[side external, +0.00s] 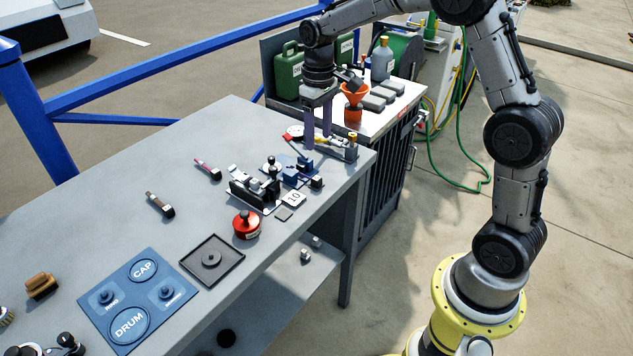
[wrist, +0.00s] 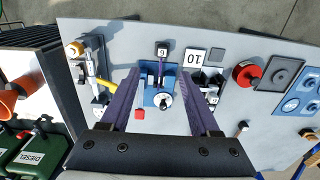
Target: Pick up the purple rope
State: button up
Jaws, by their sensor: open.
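My gripper (side external: 318,143) points down above the far end of the grey workbench, its two purple fingers apart with nothing held. In the wrist view, my gripper (wrist: 161,75) straddles a small blue plate (wrist: 146,98) from above.
A yellow-handled tool (wrist: 97,55) lies left of the plate in the wrist view. A white "10" card (side external: 293,198) and a red round knob (side external: 246,224) lie nearby. An orange funnel (side external: 354,93) stands on the cabinet behind. The bench's left part has bare room.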

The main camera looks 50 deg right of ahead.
aim_at(316, 178)
jog(key=f, duration=1.2)
jog(key=shift+w+a+f, duration=0.15)
jog(key=shift+a, duration=0.1)
grip_shut()
